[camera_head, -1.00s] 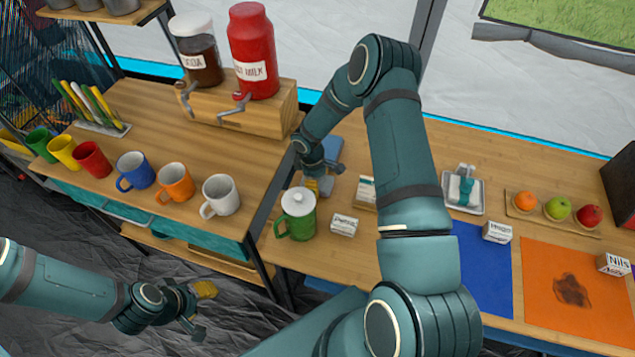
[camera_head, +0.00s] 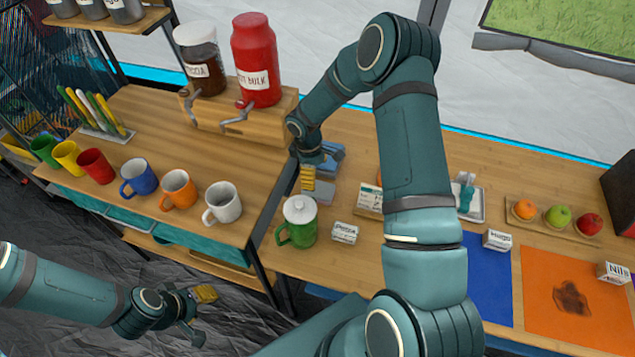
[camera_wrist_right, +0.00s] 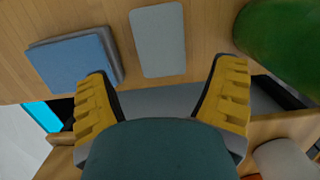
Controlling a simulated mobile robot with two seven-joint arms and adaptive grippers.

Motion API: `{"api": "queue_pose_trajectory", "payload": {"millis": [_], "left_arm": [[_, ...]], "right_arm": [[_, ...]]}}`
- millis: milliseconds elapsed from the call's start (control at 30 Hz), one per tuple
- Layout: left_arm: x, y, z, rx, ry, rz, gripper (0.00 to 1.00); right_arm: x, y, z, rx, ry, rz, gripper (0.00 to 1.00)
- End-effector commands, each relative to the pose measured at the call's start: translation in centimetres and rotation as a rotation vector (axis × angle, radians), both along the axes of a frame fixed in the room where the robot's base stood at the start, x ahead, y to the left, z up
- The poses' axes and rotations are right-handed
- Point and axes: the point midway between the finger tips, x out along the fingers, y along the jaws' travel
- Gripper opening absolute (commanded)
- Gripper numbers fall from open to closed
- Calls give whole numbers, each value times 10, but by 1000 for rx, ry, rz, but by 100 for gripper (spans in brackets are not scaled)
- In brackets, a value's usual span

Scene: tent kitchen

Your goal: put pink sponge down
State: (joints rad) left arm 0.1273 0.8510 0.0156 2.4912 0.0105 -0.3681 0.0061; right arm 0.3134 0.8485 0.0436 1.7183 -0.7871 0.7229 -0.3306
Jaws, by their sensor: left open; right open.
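No clearly pink sponge shows. A flat greyish pad (camera_head: 321,193), possibly the sponge, lies on the wooden counter between the blue pads and the green jug. In the right wrist view the grey pad (camera_wrist_right: 158,40) lies flat beyond the fingers, touching neither. My right gripper (camera_head: 308,178) has yellow fingers and is beside the pad in the head view. In the right wrist view the gripper (camera_wrist_right: 163,68) is open and empty. My left gripper (camera_head: 200,314) is open and empty over the dark floor at the lower left.
Stacked blue pads (camera_wrist_right: 75,60) lie left of the grey pad in the wrist view. A green jug with a white lid (camera_head: 299,222) and a small white box (camera_head: 344,232) stand near the front. Mugs line the left counter (camera_head: 255,165). A blue mat (camera_head: 484,270) lies further right.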

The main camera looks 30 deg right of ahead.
Motion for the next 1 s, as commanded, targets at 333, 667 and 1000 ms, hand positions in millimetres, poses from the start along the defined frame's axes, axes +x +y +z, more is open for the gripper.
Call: {"api": "queue_pose_trajectory", "payload": {"millis": [333, 667, 1000], "left_arm": [[1, 0, 4, 0, -2, 2, 47], [1, 0, 3, 0, -2, 2, 47], [1, 1, 15, -1, -4, 2, 47]], "right_arm": [[4, 4, 36, 1, 1, 0, 85], [4, 4, 36, 1, 1, 0, 85], [4, 4, 47, 0, 0, 0, 85]]}}
